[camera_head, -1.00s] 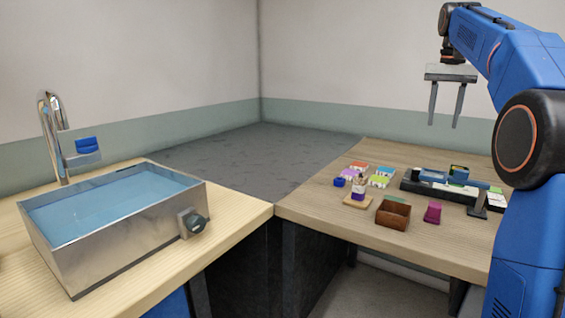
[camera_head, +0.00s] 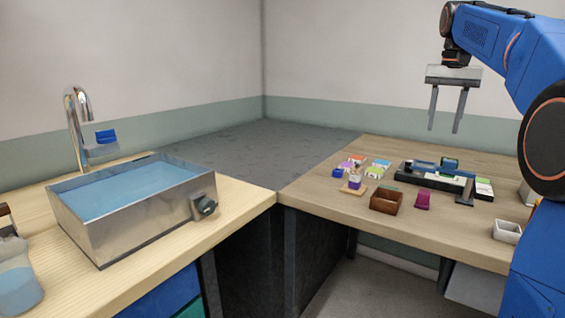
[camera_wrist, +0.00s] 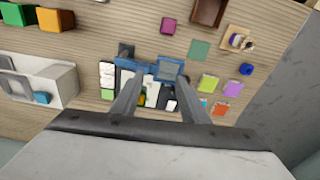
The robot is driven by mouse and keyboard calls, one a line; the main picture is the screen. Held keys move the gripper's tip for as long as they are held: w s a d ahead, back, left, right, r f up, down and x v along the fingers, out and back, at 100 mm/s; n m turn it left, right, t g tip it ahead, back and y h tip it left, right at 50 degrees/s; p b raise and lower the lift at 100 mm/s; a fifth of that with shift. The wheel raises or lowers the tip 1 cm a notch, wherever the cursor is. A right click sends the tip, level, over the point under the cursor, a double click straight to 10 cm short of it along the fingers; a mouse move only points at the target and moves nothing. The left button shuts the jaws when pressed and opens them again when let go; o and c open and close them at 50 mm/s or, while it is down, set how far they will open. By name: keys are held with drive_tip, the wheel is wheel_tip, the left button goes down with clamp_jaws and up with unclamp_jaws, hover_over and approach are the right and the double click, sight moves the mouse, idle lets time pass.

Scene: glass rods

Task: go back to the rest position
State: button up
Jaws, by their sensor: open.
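My gripper (camera_head: 446,110) hangs in the air above the right-hand wooden table (camera_head: 330,200), with its fingers pointing down. The two fingers are apart and nothing is between them. In the wrist view my gripper (camera_wrist: 166,95) also shows open and empty, with the tabletop well below the fingertips. A black and blue device (camera_head: 430,175) stands on the table beneath it.
A brown box (camera_head: 386,201), a magenta block (camera_head: 422,201), a small wooden stand (camera_head: 354,188), coloured cards (camera_head: 374,172) and a white tray (camera_head: 507,231) are on this table. A metal basin of water (camera_head: 150,225) with a tap stands on the left counter.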

drive_tip(key=s+a+f+n+t, duration=0.1)
drive_tip(key=s+a+f, duration=0.4)
drive_tip(key=s+f, duration=0.6)
drive_tip(key=s+a+f+n+t, duration=0.1)
drive_tip(key=s+a+f+n, duration=0.2)
drive_tip(key=s+f, duration=0.8)
drive_tip(key=s+a+f+n+t, duration=0.1)
drive_tip(key=s+a+f+n, duration=0.1)
drive_tip(key=s+a+f, duration=0.5)
drive_tip(key=s+f, duration=0.3)
drive_tip(key=s, duration=0.3)
drive_tip(key=shift+s+f+t+y, duration=0.2)
drive_tip(key=shift+f+t+y, duration=0.1)
drive_tip(key=shift+f+t, duration=0.1)
